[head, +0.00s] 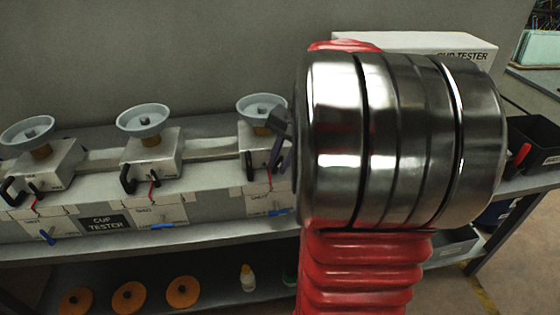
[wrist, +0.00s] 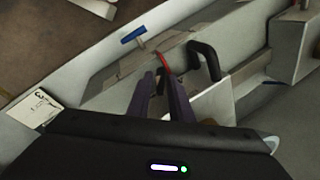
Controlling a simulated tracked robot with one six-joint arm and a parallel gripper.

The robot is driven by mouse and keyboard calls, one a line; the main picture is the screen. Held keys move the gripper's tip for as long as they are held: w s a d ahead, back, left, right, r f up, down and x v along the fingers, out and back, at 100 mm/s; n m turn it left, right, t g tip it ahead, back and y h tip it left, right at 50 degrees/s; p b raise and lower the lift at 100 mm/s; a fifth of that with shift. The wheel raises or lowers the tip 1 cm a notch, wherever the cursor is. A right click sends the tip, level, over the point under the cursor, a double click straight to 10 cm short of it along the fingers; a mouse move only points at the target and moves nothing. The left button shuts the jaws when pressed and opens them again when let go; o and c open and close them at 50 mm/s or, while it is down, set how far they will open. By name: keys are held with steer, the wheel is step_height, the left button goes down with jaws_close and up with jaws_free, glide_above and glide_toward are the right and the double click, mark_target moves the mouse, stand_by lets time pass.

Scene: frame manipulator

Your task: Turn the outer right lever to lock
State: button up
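The right cup tester unit (head: 257,136) carries a pale round dish (head: 262,104). On its front are a black lever (head: 249,160), a thin red lever (head: 269,178) and a blue lever (head: 276,212). The wrist view also shows the black lever (wrist: 207,58), the red lever (wrist: 162,62) and the blue lever (wrist: 133,35). I cannot tell which the task calls the outer right lever. My gripper (wrist: 164,78) has two dark purple fingers, apart with nothing seen between them. The tips are close to the red lever; contact is unclear. In the head view my gripper (head: 278,152) is partly hidden by my wrist.
Similar middle (head: 152,152) and left (head: 42,165) units stand on the same bench (head: 135,245). A white box (head: 440,42) stands behind my arm. Orange discs (head: 128,297) and a bottle (head: 247,278) are on the lower shelf. A dark bin (head: 535,140) is at the right.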

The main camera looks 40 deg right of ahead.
jaws_close()
steer(key=shift+a, duration=0.1)
steer(key=shift+a+g+h, duration=0.15)
steer(key=shift+g+h, duration=0.45)
steer(key=shift+h, duration=0.3)
steer(key=shift+w+a+g+h, duration=0.15)
steer(key=shift+g+h, duration=0.55)
steer(key=shift+h, duration=0.2)
steer(key=shift+o, duration=1.8)
jaws_free()
steer(key=shift+r, duration=0.15)
